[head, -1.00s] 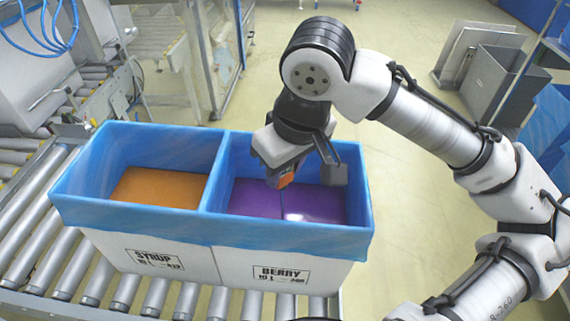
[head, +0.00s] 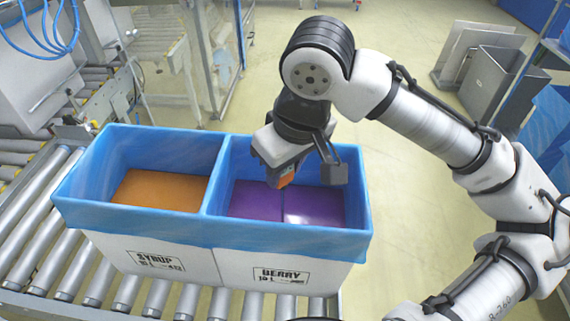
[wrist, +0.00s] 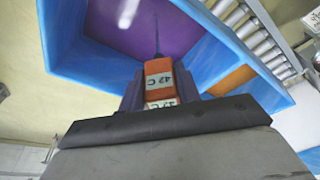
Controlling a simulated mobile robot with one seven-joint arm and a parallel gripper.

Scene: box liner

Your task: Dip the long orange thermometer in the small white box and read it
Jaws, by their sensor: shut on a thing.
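Two white boxes with a shared blue liner stand side by side. The left one, marked SYRUP (head: 150,264), holds orange liquid (head: 158,190). The right one, marked BERRY (head: 275,275), holds purple liquid (head: 255,200). My gripper (head: 282,178) is over the purple side, shut on the orange thermometer (wrist: 158,72). Its thin dark probe points down at the purple; in the wrist view it shows against the purple liquid (wrist: 120,28). I cannot tell how deep the tip is. The thermometer's pale display seems to read 42 C.
The boxes stand on a roller conveyor (head: 30,240). The blue liner's rim (head: 362,195) surrounds my gripper closely at the right and back. A grey metal bin (head: 497,85) stands far off at the right. Open floor (head: 410,190) lies right of the boxes.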

